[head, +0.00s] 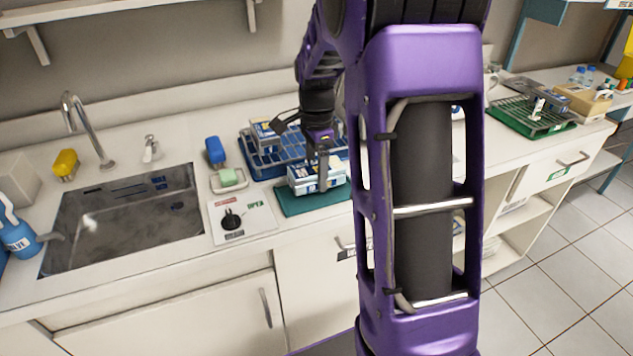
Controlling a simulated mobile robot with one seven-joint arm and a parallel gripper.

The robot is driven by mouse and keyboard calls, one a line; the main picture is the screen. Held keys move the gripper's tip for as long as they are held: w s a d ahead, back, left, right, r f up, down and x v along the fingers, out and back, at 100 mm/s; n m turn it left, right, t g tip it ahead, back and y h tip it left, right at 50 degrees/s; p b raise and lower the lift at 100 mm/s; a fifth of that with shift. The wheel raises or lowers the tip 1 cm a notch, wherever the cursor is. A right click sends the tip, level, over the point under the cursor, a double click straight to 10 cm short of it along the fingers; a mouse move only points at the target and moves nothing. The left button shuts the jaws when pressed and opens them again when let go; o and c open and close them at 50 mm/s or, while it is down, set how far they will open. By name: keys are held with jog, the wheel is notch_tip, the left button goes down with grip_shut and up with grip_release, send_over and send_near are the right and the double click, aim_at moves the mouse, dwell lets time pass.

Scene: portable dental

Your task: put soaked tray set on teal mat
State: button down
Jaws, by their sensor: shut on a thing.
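My gripper (322,173) points down over the counter and is shut on the soaked tray set (304,182), a small whitish and blue box-like set. The set is at the teal mat (292,203), over its back part. I cannot tell whether the set rests on the mat or hangs just above it. My purple arm hides the mat's right end. Behind the mat is a blue rack (262,170) holding another similar small set (265,133).
A sink (130,215) with a tap is at the left. A soap dish (228,181), a blue sponge or brush (215,150) and a panel with a black knob (236,220) lie between sink and mat. A green rack (520,117) stands far right.

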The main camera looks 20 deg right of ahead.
aim_at(316, 167)
jog(key=shift+f, duration=1.15)
jog(key=shift+f, duration=0.1)
jog(key=shift+c, duration=0.2)
grip_release()
jog(key=shift+f, duration=0.1)
notch_tip(316, 167, up, 12)
jog(key=shift+r+p, duration=0.2)
jog(key=shift+p, duration=0.8)
